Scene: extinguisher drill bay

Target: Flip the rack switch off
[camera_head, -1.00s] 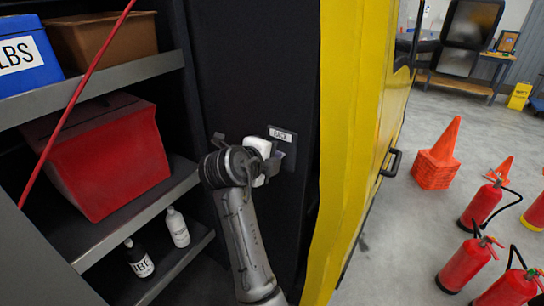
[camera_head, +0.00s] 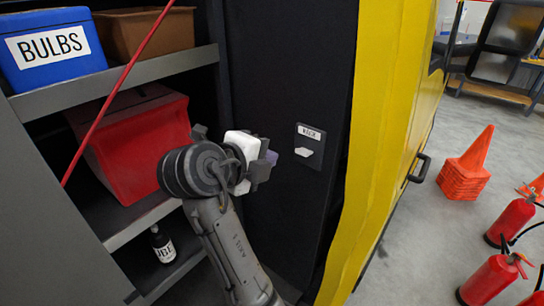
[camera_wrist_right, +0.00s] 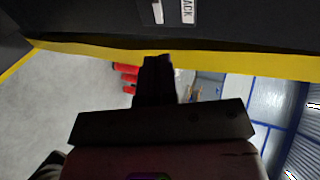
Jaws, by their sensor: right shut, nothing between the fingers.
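The rack switch (camera_head: 304,152) is a small white lever on a dark plate (camera_head: 316,160) under a white label (camera_head: 309,132). The plate is on the black panel beside the shelves. Whether the lever is on or off I cannot tell. In the right wrist view the white lever (camera_wrist_right: 158,11) and the label (camera_wrist_right: 187,11) show at the top edge, sideways. My right gripper (camera_head: 272,158) is shut and empty, just left of the plate and apart from the lever. Its closed fingers (camera_wrist_right: 157,62) also show in the right wrist view. My left gripper is not in view.
A yellow door (camera_head: 385,140) stands right of the panel. Orange cones (camera_head: 467,170) and red extinguishers (camera_head: 492,280) stand on the floor beyond.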

